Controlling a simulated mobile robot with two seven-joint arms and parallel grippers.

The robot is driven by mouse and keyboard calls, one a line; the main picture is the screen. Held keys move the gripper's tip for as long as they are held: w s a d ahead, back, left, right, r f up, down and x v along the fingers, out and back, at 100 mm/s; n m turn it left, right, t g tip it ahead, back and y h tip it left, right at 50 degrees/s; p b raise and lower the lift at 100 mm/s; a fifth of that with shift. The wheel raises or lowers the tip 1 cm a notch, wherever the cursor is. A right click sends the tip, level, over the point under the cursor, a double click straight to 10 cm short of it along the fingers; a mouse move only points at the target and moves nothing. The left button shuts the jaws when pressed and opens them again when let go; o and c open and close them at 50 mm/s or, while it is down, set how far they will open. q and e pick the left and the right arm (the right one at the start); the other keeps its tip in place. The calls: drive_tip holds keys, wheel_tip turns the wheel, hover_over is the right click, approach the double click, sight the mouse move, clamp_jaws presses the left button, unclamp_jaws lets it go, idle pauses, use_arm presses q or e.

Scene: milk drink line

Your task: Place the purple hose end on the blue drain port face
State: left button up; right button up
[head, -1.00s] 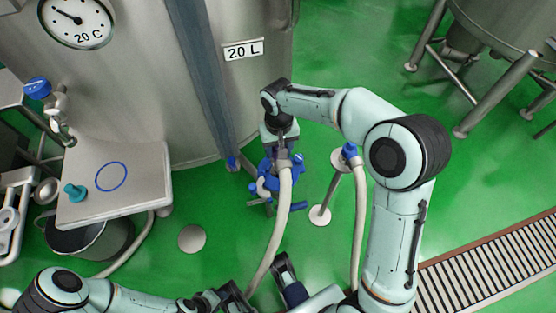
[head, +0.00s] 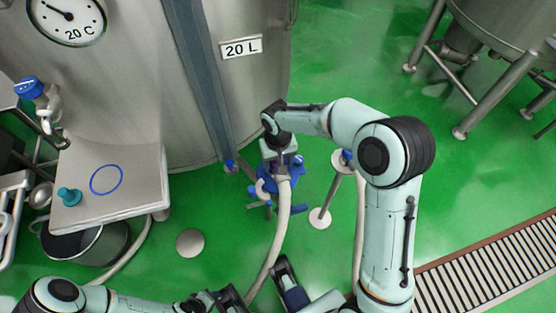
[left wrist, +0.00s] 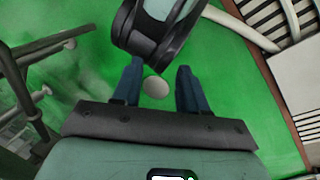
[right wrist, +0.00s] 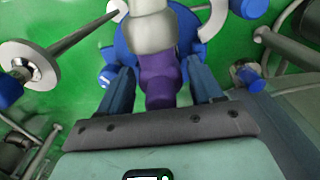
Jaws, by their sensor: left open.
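The purple hose end (right wrist: 160,80) sits between the fingers of my right gripper (right wrist: 160,72), which appears shut on it. A pale hose (head: 277,235) hangs down from this gripper (head: 282,160) in the head view. A blue drain fitting (head: 290,180) is just below and around the gripper, largely covered by it. In the right wrist view its blue ring (right wrist: 122,42) lies beyond the hose end; the gripper hides whether they touch. My left gripper (left wrist: 157,80) is open and empty, over green floor.
The steel tank (head: 130,85) is behind the fitting. A side table (head: 140,195) with a blue circle and teal knob is at left. A stand with a pale round base (head: 320,218) is right of the fitting. A floor grate (head: 490,265) is at lower right.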

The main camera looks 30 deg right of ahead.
drive_tip(key=shift+o, duration=0.2)
drive_tip(key=shift+r, duration=0.1)
drive_tip(key=shift+r, duration=0.35)
wheel_tip(320, 180, up, 12)
drive_tip(key=p, duration=0.3)
drive_tip(key=shift+f, duration=0.2)
use_arm(q)
drive_tip(key=s+d+r+g, duration=0.1)
drive_tip(key=s+d+r, duration=0.1)
drive_tip(key=s+r, duration=0.1)
drive_tip(key=shift+s+r+g+h, duration=0.3)
drive_tip(key=shift+s+r, duration=0.05)
drive_tip(key=shift+s, duration=0.35)
